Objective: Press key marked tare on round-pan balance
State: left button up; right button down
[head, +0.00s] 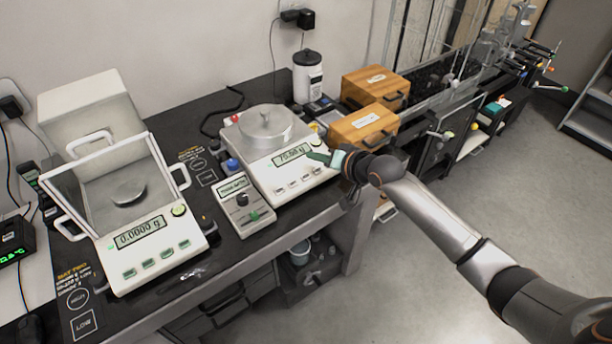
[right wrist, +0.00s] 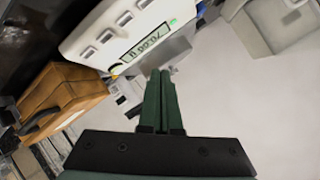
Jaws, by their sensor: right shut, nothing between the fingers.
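The round-pan balance (head: 262,172) stands on the dark table, with a round metal pan (head: 265,125) on top and a lit display (head: 291,154). A row of pale keys (head: 292,185) runs along its front; their markings are too small to read. My right gripper (head: 318,156) is shut and empty, its green fingertips over the right end of the display. In the right wrist view the balance (right wrist: 105,58) appears upside down at the upper left, and the gripper (right wrist: 160,75) points towards its display edge. I cannot tell whether the tips touch it. My left gripper is not in view.
A second balance (head: 118,272) with a glass shield stands at left, reading 0.0000 g. A small grey control box (head: 243,205) sits between the balances. Wooden boxes (head: 362,128) and a white bottle (head: 308,80) stand right and behind. Open floor lies in front.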

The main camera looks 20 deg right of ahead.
aim_at(306, 177)
jog(key=f+b, duration=0.1)
jog(key=f, duration=0.1)
jog(key=w+f+b, duration=0.1)
jog(key=f, duration=0.1)
jog(key=f+b, duration=0.2)
jog(key=shift+w+a+f, duration=0.3)
jog(key=shift+w+a, duration=0.05)
jog(key=shift+w+f+b, duration=0.2)
jog(key=shift+f+b, duration=0.25)
jog(key=shift+b, duration=0.1)
jog(key=shift+f, duration=0.1)
dwell(1.2)
jog(key=shift+w+a+f, duration=0.1)
jog(key=shift+w+f, duration=0.05)
jog(key=shift+f, duration=0.15)
jog(key=shift+w+f+b, duration=0.1)
jog(key=shift+f+b, duration=0.3)
jog(key=shift+b, duration=0.15)
dwell(0.4)
jog(key=shift+r, duration=0.1)
jog(key=shift+s+r+p, duration=0.25)
jog(key=shift+r+p, duration=0.45)
jog(key=shift+p, duration=0.35)
